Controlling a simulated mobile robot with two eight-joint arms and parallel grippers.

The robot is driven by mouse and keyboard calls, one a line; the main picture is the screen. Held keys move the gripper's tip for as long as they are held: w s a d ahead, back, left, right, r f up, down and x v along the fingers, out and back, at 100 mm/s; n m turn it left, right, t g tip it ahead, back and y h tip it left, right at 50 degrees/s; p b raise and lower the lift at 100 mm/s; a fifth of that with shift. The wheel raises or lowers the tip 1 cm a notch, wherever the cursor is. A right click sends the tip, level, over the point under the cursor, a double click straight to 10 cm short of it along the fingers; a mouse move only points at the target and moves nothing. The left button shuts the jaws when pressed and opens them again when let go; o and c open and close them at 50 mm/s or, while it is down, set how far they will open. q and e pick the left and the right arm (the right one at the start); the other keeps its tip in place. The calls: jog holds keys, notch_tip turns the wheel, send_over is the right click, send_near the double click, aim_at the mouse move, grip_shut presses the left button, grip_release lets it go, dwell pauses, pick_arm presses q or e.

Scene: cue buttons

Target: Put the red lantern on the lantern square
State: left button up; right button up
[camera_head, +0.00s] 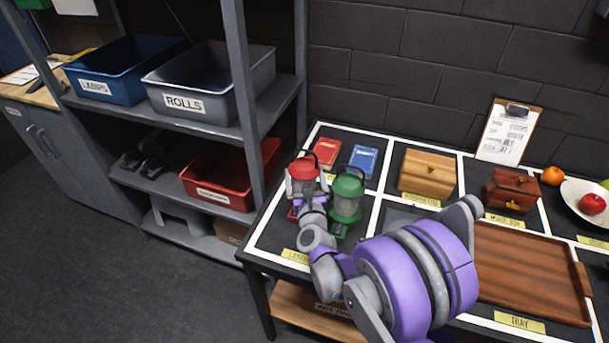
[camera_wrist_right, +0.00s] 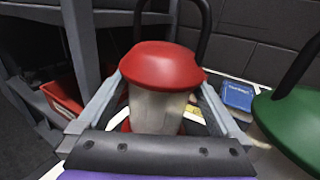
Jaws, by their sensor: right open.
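The red lantern (camera_head: 303,167) stands upright on the table at its left end, seemingly within the white-lined square (camera_head: 268,232) whose partly hidden label starts with "LANT". My right gripper (camera_head: 307,187) is open around the red lantern, one finger on each side. In the right wrist view, the red lantern (camera_wrist_right: 162,66) fills the space between the fingers of the gripper (camera_wrist_right: 160,84). I cannot tell whether the fingers touch it. The lantern's lower part is largely hidden by my gripper. My left gripper is out of view.
A green lantern (camera_head: 347,200) stands close on the right of the red one. Red (camera_head: 325,152) and blue (camera_head: 364,160) flat items lie behind. A wooden box (camera_head: 428,172), a brown box (camera_head: 511,191) and a tray (camera_head: 528,272) are further right. Shelves with bins stand left.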

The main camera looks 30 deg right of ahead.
jog(key=v, duration=1.2)
jog(key=s+a+n+g+y, duration=0.1)
jog(key=a+n+y, duration=0.2)
jog(key=n, duration=0.4)
jog(key=s+a+f+n+g+y, duration=0.1)
jog(key=a+n+y, duration=0.1)
jog(key=a+n, duration=0.3)
jog(key=s+a+f+n+g+y+b, duration=0.1)
jog(key=s+a+n+g+y, duration=0.1)
jog(key=n, duration=0.9)
jog(key=shift+a+y, duration=0.8)
jog(key=shift+a, duration=0.4)
jog(key=s+d+f+n+g+h, duration=0.1)
jog(key=s+f+n+g, duration=0.1)
jog(key=s+n, duration=0.5)
jog(key=s+d+f+n+g, duration=0.1)
jog(key=s+f+n+g, duration=0.2)
jog(key=s+n+g, duration=0.2)
jog(key=s+n, duration=0.3)
jog(key=n, duration=0.2)
jog(key=shift+s+g+h, duration=0.3)
jog(key=shift+h, duration=0.1)
